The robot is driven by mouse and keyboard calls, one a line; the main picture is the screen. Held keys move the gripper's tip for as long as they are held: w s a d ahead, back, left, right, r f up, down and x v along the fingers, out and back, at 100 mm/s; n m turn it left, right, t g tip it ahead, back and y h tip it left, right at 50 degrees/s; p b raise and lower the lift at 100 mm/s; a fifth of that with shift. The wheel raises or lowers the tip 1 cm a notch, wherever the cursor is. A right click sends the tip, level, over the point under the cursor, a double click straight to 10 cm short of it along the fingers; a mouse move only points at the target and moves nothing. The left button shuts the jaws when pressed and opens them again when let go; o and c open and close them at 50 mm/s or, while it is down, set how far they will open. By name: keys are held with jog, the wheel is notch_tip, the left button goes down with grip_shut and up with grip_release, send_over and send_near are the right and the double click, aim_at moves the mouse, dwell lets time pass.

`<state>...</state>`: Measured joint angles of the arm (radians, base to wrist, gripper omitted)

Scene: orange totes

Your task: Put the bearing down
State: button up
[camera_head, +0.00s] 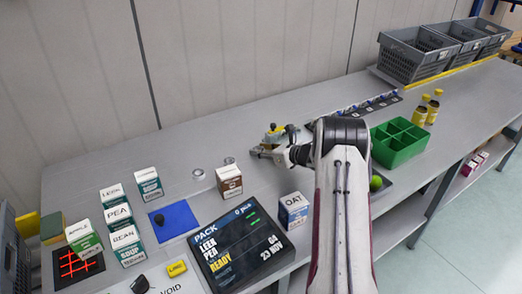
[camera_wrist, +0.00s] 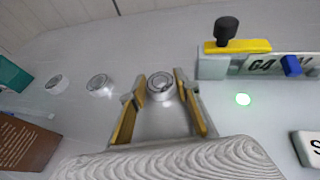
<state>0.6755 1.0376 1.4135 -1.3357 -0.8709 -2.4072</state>
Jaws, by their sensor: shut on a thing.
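My gripper (camera_wrist: 160,93) is shut on a silver ring-shaped bearing (camera_wrist: 161,86), held between the fingertips in the wrist view. I cannot tell whether the bearing touches the table or is just above it. In the head view my gripper (camera_head: 258,153) is low over the grey table (camera_head: 330,93), and the held bearing cannot be made out. Two similar rings lie on the table left of the gripper in the wrist view, one nearer (camera_wrist: 99,85) and one farther (camera_wrist: 57,84).
A fixture with a yellow bar (camera_wrist: 238,46) and black knob stands close right of the gripper. A brown carton (camera_head: 229,181) is to the left. A green divided box (camera_head: 398,142) stands right of the arm. Several cartons and a dark PACK screen (camera_head: 240,250) occupy the front left.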

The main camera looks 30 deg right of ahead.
jog(key=shift+f, duration=0.1)
jog(key=o, duration=1.1)
jog(key=shift+o, duration=0.2)
jog(key=shift+v, duration=6.05)
jog(key=shift+w, duration=0.1)
